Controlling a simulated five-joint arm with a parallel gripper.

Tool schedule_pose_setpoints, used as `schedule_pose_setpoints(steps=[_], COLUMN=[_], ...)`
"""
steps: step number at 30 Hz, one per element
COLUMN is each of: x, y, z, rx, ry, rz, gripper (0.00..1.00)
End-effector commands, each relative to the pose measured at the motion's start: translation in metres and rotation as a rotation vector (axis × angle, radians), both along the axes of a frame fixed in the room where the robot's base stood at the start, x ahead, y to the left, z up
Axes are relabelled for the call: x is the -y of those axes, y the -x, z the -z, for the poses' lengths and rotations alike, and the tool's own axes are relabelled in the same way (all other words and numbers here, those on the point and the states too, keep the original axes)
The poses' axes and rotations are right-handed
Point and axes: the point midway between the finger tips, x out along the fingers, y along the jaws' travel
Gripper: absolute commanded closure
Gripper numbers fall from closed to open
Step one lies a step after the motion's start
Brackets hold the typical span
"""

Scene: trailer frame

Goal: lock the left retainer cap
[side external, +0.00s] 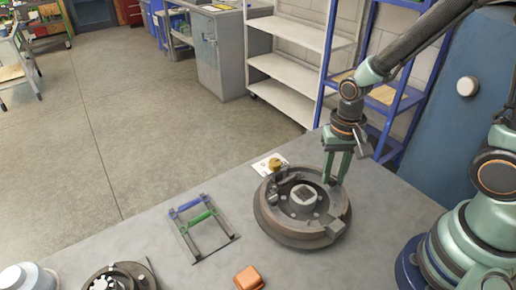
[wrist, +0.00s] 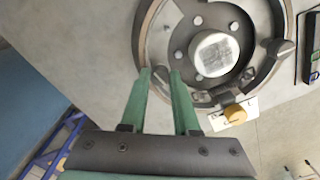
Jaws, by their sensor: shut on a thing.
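A round brake-like assembly (side external: 262,222) lies flat on the grey table, with a pale hub cap (side external: 303,195) at its centre. My gripper (side external: 333,181) reaches down over its far right part, fingers pointing down. In the wrist view my gripper (wrist: 161,74) has its green fingertips at the assembly's curved shoe, beside the ring's inner edge. The fingers are shut on a small dark part (wrist: 161,77) there, apparently the left retainer cap. It is mostly hidden between the fingertips, so I cannot tell how it is turned. The wrist view also shows the hub cap (wrist: 213,53).
A brass-coloured knob (side external: 275,164) stands by a white card behind the assembly. A frame with blue and green bars (side external: 195,217) lies to the left. An orange block (side external: 249,278) is at the front. More round parts (side external: 120,276) are at front left.

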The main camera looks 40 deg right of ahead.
Motion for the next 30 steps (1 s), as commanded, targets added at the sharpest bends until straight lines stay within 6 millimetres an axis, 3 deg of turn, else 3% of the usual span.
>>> schedule_pose_setpoints(steps=[12,27,28,30], x=[0.0002,0.0003,0.0003,0.0003], y=[-0.0008,-0.0010,-0.0010,-0.0009], z=[-0.0011,-0.0012,-0.0012,-0.0010], rx=[0.001,0.003,0.003,0.001], ry=[0.000,0.000,0.000,0.000], rz=[0.170,0.187,0.187,0.187], gripper=[1.00,1.00,0.67,0.40])
